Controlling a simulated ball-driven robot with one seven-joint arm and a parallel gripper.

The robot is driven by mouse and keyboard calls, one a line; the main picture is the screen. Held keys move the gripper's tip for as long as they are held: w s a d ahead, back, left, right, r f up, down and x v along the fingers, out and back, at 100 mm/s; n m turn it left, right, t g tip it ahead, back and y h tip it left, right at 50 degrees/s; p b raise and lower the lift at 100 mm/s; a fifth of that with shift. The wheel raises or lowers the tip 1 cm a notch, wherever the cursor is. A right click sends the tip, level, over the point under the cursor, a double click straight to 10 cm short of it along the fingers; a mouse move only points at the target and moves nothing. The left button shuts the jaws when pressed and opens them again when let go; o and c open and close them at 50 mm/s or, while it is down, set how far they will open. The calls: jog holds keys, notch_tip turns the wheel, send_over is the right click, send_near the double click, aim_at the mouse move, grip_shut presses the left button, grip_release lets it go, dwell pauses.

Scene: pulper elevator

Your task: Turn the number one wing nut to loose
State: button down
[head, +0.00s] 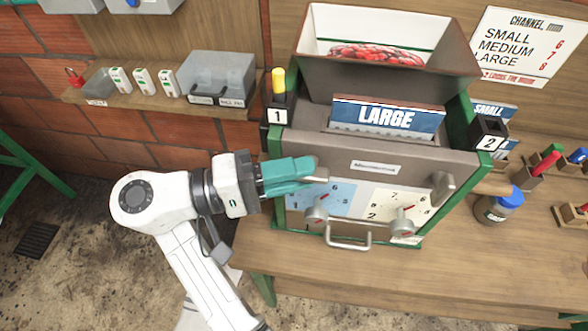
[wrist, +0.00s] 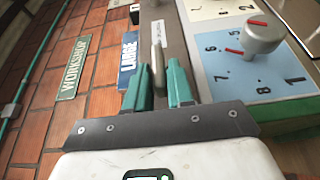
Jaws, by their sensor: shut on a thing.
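The number one wing nut (head: 322,174) is a grey metal piece on the upper left front of the grey and green machine (head: 352,155), below the black "1" label (head: 278,114). My gripper (head: 309,167) reaches it from the left, with teal fingers shut on it. In the wrist view the wing nut (wrist: 158,58) stands edge-on between the two fingertips of my gripper (wrist: 160,80). The fingers hide part of it. A second wing nut (head: 442,187) sits at the right of the front, on the side of the "2" label (head: 490,134).
Below are a blue dial plate (head: 335,194) and a cream one (head: 392,204), with a left knob (head: 316,215), a right knob (head: 403,229) and a handle (head: 348,243). A blue-lidded jar (head: 499,206) stands right. The bench (head: 330,274) is clear in front.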

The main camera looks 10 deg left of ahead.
jog(key=c, duration=1)
grip_release()
jog(key=b+v, duration=0.6)
jog(key=v, duration=0.5)
